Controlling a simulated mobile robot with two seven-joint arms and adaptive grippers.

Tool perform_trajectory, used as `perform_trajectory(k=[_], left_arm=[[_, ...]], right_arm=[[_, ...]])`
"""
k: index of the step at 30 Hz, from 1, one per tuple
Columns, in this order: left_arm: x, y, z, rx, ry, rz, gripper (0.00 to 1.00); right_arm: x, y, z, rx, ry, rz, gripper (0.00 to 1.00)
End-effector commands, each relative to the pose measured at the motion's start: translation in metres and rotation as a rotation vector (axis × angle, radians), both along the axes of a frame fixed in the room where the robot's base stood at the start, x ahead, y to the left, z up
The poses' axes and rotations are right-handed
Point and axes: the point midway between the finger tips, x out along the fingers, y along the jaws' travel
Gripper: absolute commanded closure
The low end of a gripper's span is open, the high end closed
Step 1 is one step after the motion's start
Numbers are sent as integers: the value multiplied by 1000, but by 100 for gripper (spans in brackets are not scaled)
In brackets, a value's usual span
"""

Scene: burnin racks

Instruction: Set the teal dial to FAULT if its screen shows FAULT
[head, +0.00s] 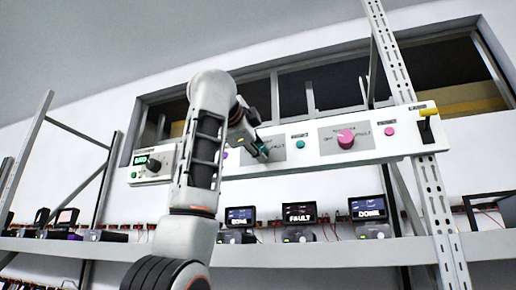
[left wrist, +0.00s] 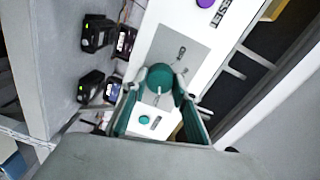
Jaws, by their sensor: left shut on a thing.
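The teal dial (left wrist: 160,77) sits on a grey plate of the white panel in the left wrist view, with a pale pointer mark on its face. My left gripper (left wrist: 159,88) is shut on it, one finger on each side. In the head view my left gripper (head: 260,150) is at the panel and mostly hides the dial. On the shelf below, a middle screen (head: 300,212) reads FAULT; the screens to its left (head: 240,216) and right (head: 367,207) read DONE. I cannot tell which screen belongs to the teal dial. My right gripper is not in view.
A pink dial (head: 346,138) and small teal button (head: 299,144) are on the white panel (head: 405,140) to the right. A yellow-handled lever (head: 427,114) is at its right end, near a metal upright (head: 436,220). A green display (head: 147,162) is at the left.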

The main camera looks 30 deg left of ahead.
Motion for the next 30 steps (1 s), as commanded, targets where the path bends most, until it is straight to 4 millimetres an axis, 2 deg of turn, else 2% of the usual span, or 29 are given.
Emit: perform_trajectory(k=[15, 16, 18, 30], left_arm=[[0, 0, 1, 21, 4, -1, 94], [0, 0, 1, 21, 4, -1, 70], [0, 0, 1, 21, 4, -1, 55], [-4, -1, 1, 21, 4, -1, 55]], right_arm=[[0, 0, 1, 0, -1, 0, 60], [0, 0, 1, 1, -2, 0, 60], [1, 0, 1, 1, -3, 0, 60], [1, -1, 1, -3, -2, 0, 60]])
